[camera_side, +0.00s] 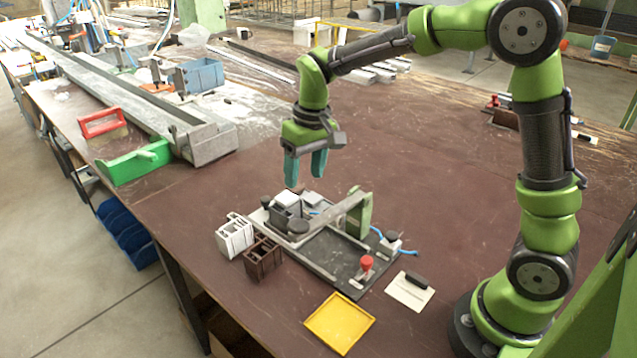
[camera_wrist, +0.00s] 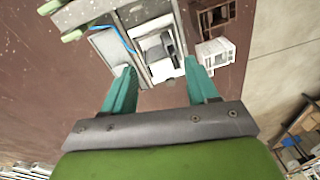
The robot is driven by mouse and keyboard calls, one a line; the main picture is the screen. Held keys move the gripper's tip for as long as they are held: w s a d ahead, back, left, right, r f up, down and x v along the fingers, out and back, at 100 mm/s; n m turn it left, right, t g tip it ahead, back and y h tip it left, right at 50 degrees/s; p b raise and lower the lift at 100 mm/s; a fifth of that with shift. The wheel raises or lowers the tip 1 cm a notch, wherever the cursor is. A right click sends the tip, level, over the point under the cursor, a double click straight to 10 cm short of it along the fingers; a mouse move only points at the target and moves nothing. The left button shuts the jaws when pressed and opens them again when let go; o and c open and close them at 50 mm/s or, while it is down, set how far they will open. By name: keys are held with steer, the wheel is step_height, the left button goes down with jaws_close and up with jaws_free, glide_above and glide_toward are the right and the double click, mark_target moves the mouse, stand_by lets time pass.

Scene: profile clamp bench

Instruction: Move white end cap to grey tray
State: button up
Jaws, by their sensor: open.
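A white hollow block with slots (camera_side: 234,238) stands at the bench's left edge, beside a similar brown block (camera_side: 263,258). A small flat white piece (camera_side: 313,198) lies on the clamp fixture (camera_side: 350,262). I cannot tell for certain which white piece is the end cap. My gripper (camera_side: 305,180) is open and empty, pointing down above the fixture's far end. In the wrist view its fingers (camera_wrist: 159,68) straddle the fixture's white and grey parts, with the white block (camera_wrist: 215,52) right of them.
A green upright (camera_side: 359,213) with a clamp bar rises from the fixture. A red-knobbed part (camera_side: 366,265) stands at its near end. A white card with a black item (camera_side: 410,290) lies to the right. The brown bench top behind is largely clear.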

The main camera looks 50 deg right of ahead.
steer(key=g, duration=0.1)
glide_above(286, 197)
steer(key=s, duration=0.2)
steer(key=f, duration=0.3)
steer(key=shift+w+a+f+n, duration=0.1)
steer(key=shift+w+a+n, duration=0.1)
steer(key=shift+n, duration=0.2)
steer(key=shift+w+d+r+n+h, duration=0.1)
steer(key=shift+w+r+n+h, duration=0.15)
steer(key=shift+w, duration=0.25)
steer(key=shift+w+d+r+n+h, duration=0.1)
steer(key=shift+w+r+h, duration=0.05)
steer(key=shift+w+r, duration=0.3)
steer(key=shift+s, duration=0.1)
steer(key=shift+f, duration=3.5)
steer(key=shift+c, duration=0.3)
steer(key=c, duration=0.7)
steer(key=shift+r, duration=0.1)
steer(key=shift+r, duration=2.4)
